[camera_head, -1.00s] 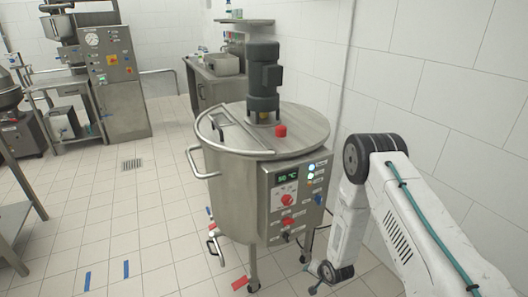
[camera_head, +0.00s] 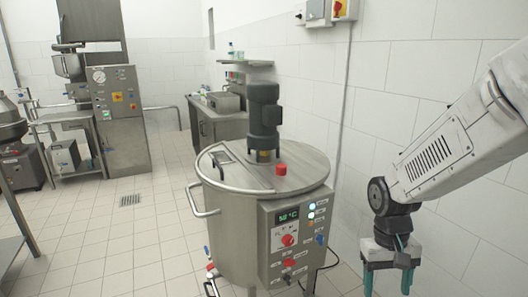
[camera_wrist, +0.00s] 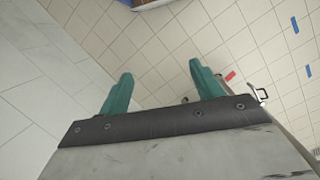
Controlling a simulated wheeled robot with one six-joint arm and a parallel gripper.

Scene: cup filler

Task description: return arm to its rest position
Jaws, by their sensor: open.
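My gripper (camera_head: 387,281) hangs at the lower right of the head view, fingers pointing down, to the right of the steel kettle. Its two teal fingers are apart with nothing between them. In the wrist view the open fingers (camera_wrist: 160,75) show over the tiled floor (camera_wrist: 160,42), empty. My white arm reaches in from the right edge, close in the picture to the tiled wall (camera_head: 400,70).
The steel kettle (camera_head: 230,225) with a grey motor (camera_head: 263,120) on its lid and a control panel (camera_head: 296,238) stands in the centre. A steel cabinet (camera_head: 208,126) is behind it. Machines (camera_head: 118,125) stand at the back left. Open floor (camera_head: 110,240) lies left of the kettle.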

